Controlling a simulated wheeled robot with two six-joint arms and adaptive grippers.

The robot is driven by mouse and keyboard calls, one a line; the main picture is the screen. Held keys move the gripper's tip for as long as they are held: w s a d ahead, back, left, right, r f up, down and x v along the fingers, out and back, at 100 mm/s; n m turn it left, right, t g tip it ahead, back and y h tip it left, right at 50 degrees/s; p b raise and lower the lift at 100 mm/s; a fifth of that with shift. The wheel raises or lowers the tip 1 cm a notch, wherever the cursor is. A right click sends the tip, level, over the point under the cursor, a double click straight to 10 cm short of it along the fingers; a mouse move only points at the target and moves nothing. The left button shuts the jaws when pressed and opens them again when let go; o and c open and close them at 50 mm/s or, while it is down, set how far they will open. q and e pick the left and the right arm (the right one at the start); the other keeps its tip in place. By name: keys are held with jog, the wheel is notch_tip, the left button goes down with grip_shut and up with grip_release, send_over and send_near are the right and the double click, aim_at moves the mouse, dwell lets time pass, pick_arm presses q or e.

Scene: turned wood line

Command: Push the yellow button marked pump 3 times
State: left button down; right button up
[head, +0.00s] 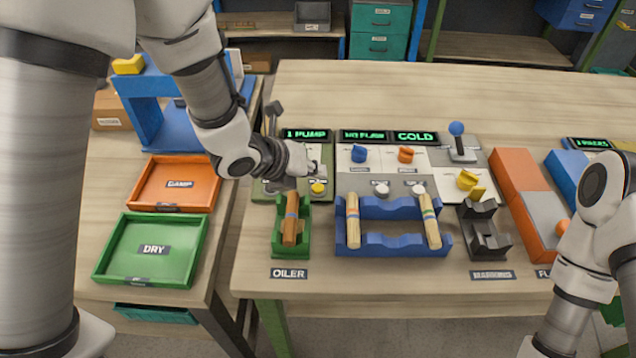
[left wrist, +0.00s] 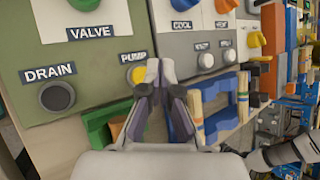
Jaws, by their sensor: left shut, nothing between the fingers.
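The yellow button (head: 318,188) marked PUMP sits at the lower right of a green panel (left wrist: 38,82) in the head view. In the left wrist view the yellow button (left wrist: 136,75) shows just left of my fingertips, under its PUMP label. My left gripper (head: 310,168) is over the panel, just above the button in the head picture. In the left wrist view the left gripper (left wrist: 159,68) is shut and empty, its tips near the button's right edge; I cannot tell whether they touch. The panel's display (head: 306,134) reads "1 PUMP".
A black DRAIN button (left wrist: 57,96) is left of the yellow one. A grey panel with knobs (head: 359,153) stands to the right. A green holder with a wooden piece (head: 291,219) and a blue rack (head: 393,243) stand in front. Green and orange trays lie left.

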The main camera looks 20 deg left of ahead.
aim_at(316, 188)
pick_arm(q)
notch_tip(316, 188, up, 4)
jog(key=shift+r+p, duration=0.1)
jog(key=shift+p, duration=1.1)
dwell(0.9)
jog(key=n, duration=0.5)
jog(key=shift+d, duration=0.1)
jog(key=n, duration=0.2)
jog(key=shift+r+n, duration=0.15)
jog(key=shift+n, duration=0.25)
notch_tip(316, 188, up, 3)
jog(key=n+p, duration=0.3)
jog(key=n, duration=0.1)
jog(key=n+p, duration=0.3)
jog(key=n, duration=0.2)
jog(key=shift+s+r+g+h, duration=0.1)
jog(key=shift+r+g+h, duration=0.05)
jog(key=shift+g+h, duration=0.2)
